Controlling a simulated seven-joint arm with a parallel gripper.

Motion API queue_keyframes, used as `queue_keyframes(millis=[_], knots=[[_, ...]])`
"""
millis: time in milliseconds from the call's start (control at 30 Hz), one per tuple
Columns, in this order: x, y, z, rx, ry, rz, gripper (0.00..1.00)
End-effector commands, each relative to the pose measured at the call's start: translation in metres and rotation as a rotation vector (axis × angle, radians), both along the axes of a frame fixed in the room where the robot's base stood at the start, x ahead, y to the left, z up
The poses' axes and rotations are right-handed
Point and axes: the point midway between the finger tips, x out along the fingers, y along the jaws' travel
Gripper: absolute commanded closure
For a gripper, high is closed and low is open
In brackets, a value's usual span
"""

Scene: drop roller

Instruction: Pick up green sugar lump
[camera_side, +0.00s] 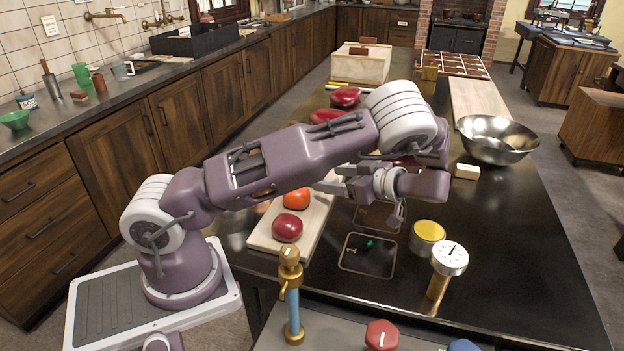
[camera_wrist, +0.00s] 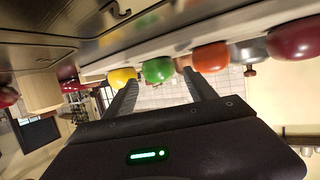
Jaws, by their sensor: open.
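A small green piece (camera_side: 370,243), possibly the green sugar lump, lies inside an outlined square on the dark table in the side view. It is too small to make out its shape. My gripper (camera_side: 328,180) is open and points left above the cutting board, up and to the left of that piece and well apart from it. The open fingers also show in the wrist view (camera_wrist: 160,84), with nothing between them. A round green object (camera_wrist: 158,70) appears beyond the fingertips there, in a row with yellow, orange and red ones. My arm hides part of the table.
A red fruit (camera_side: 287,228) and an orange-red one (camera_side: 297,199) sit on the cutting board (camera_side: 265,238). A yellow-topped tin (camera_side: 427,237) and a gauge (camera_side: 449,259) stand right of the square. A steel bowl (camera_side: 497,140) stands farther back. The table's right front is clear.

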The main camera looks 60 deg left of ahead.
Motion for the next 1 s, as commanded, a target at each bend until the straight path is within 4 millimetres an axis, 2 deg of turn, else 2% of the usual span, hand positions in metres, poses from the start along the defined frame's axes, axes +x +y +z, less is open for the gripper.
queue_keyframes(millis=[300,567,833,867,1000], knots=[[-0.017,0.048,-0.019,-0.006,0.004,0.003,0.35],[-0.019,0.053,-0.021,-0.007,0.003,0.001,0.35],[-0.019,0.052,-0.020,-0.008,0.003,0.001,0.86],[-0.019,0.052,-0.020,-0.008,0.003,0.001,0.91],[-0.019,0.052,-0.020,-0.007,0.003,0.001,0.91]])
